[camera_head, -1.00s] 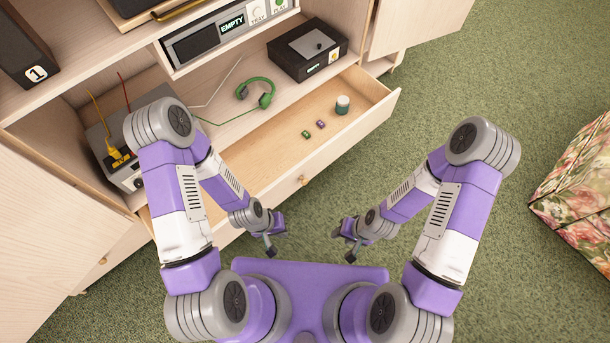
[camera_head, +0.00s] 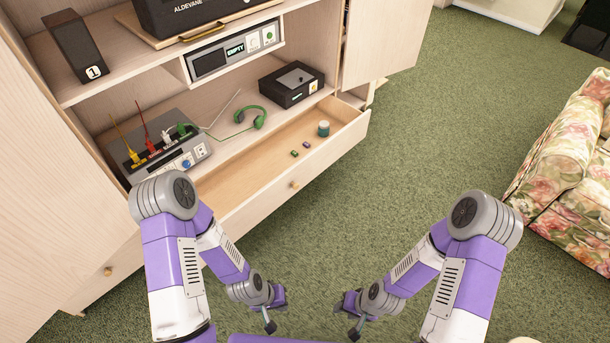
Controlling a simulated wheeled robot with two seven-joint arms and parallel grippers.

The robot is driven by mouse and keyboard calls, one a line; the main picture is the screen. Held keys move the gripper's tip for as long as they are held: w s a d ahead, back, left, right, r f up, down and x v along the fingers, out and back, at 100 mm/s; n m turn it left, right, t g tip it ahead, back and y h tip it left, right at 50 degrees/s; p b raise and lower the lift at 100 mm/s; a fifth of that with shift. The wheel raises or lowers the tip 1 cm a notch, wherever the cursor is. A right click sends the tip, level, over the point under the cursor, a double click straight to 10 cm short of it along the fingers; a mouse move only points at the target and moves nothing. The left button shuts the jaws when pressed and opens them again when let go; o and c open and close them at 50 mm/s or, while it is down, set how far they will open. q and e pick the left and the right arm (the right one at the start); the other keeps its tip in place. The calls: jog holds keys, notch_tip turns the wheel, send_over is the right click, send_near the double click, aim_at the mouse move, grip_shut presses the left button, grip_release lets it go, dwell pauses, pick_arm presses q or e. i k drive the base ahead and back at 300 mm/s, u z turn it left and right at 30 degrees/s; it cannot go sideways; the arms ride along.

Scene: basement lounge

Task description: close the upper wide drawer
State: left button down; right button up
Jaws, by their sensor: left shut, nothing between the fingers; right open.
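The upper wide drawer (camera_head: 318,158) is pulled out of the light wood cabinet, below the shelf with the headphones. Its round wooden knob (camera_head: 294,185) shows on the front panel. Inside lie a small teal jar with a pale lid (camera_head: 323,128), a green piece (camera_head: 294,153) and a purple piece (camera_head: 306,144). My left gripper (camera_head: 271,325) is shut and empty, in front of the drawer and apart from it. My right gripper (camera_head: 354,332) is open and empty, further right over the carpet. My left arm hides the drawer's left end.
The shelf above holds green headphones (camera_head: 258,119), a black box (camera_head: 291,84) and a grey device with coloured plugs (camera_head: 168,149). Open cabinet doors stand at left (camera_head: 60,180) and right (camera_head: 382,40). A floral sofa (camera_head: 565,150) is at right. Green carpet between is clear.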

aim_at(242, 192)
jog(key=z, duration=0.5)
jog(key=i, duration=1.65)
jog(key=u, duration=0.5)
